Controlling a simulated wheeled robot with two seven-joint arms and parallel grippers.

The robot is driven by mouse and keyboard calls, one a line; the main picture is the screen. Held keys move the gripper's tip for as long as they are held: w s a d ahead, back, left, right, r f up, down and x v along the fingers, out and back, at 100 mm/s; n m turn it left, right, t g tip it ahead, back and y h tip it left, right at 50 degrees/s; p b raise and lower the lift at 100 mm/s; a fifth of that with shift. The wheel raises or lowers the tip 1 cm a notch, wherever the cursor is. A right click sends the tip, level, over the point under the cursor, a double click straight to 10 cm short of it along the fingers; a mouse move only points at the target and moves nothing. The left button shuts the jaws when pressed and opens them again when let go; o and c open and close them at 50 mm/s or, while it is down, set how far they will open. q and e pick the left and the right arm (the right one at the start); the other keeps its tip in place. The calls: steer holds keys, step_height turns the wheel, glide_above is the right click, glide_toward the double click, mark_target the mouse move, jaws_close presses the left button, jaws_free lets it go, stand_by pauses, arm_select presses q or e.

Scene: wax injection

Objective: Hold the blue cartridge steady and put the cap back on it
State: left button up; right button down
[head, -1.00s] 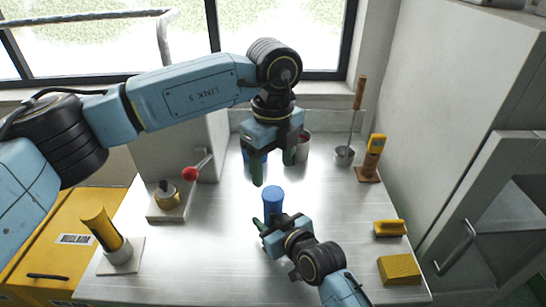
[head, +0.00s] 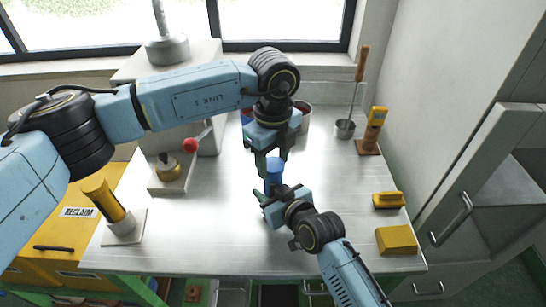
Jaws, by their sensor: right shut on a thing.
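The blue cartridge (head: 274,173) stands upright near the middle of the metal table. My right gripper (head: 268,193) comes from the lower right and is shut on the cartridge low on its body. My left gripper (head: 271,164) points down directly above the cartridge, with its dark green fingers beside the cartridge's upper end. Whether the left fingers hold anything is hidden by the gripper body and the cartridge. I cannot make out the cap.
A yellow cylinder (head: 103,198) stands on a pale base at left, near a red-knobbed lever (head: 190,145). A metal cup (head: 302,115) and a ladle (head: 345,128) are at the back. A yellow block (head: 396,240) and brush (head: 388,200) lie at right. The front middle is clear.

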arm_select(q)
steer(key=c, duration=0.5)
steer(key=m, duration=0.5)
steer(key=shift+m, duration=0.3)
steer(key=m, duration=0.3)
steer(key=shift+m, duration=0.4)
steer(key=m, duration=0.5)
steer(key=shift+m, duration=0.3)
steer(key=m, duration=0.5)
steer(key=shift+m, duration=0.3)
steer(key=m, duration=0.5)
steer(key=shift+m, duration=0.3)
steer(key=m, duration=0.3)
steer(key=shift+m, duration=0.3)
steer(key=m, duration=0.5)
steer(key=shift+m, duration=0.3)
steer(key=m, duration=0.5)
steer(key=o, duration=1.1)
steer(key=shift+f, duration=0.1)
